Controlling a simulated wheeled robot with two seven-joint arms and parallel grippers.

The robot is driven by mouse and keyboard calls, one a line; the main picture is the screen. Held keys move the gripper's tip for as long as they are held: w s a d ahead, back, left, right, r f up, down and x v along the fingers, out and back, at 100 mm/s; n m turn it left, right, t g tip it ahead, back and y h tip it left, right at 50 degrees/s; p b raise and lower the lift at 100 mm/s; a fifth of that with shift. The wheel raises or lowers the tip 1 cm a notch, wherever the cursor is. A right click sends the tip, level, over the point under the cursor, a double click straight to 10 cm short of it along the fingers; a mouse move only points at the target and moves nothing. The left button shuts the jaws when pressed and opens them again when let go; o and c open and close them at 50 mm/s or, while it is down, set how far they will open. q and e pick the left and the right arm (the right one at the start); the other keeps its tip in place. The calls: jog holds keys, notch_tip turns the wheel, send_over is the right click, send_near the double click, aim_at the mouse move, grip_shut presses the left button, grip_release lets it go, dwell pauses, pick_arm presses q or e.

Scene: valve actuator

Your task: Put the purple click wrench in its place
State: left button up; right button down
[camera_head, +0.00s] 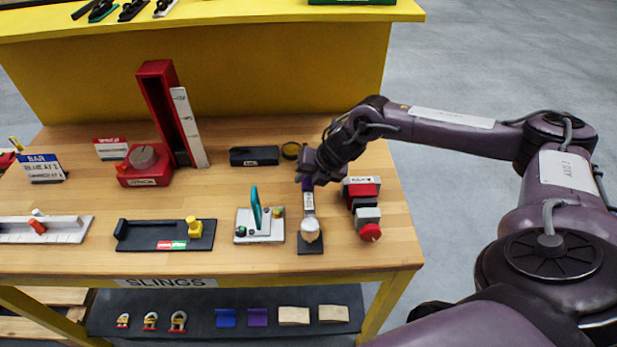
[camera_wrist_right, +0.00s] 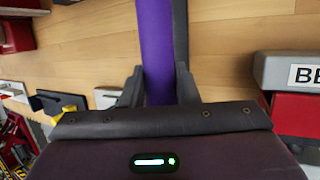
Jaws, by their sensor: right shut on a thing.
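My right gripper (camera_head: 307,180) is over the right part of the wooden bench. It is shut on the purple click wrench (camera_head: 308,186), whose purple shaft runs between the fingers in the right wrist view (camera_wrist_right: 156,45). In the head view, a pale labelled part (camera_head: 309,203) continues from the purple toward the front, in line with a cream round knob (camera_head: 310,230) over a black base plate (camera_head: 311,246). I cannot tell whether the wrench touches the knob. The gripper hides part of the wrench. My left gripper is not in view.
A red and grey block stack (camera_head: 364,205) stands close right of the gripper. A white plate with a teal lever (camera_head: 255,207) stands to the left. A tall red stand (camera_head: 166,110) is farther left.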

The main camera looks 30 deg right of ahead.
jog(key=shift+f+b, duration=0.85)
jog(key=shift+f, duration=0.2)
jog(key=c, duration=1.2)
grip_release()
jog(key=shift+o, duration=0.8)
jog(key=shift+s+f, duration=0.1)
jog(key=b+v, duration=0.1)
jog(key=v, duration=0.7)
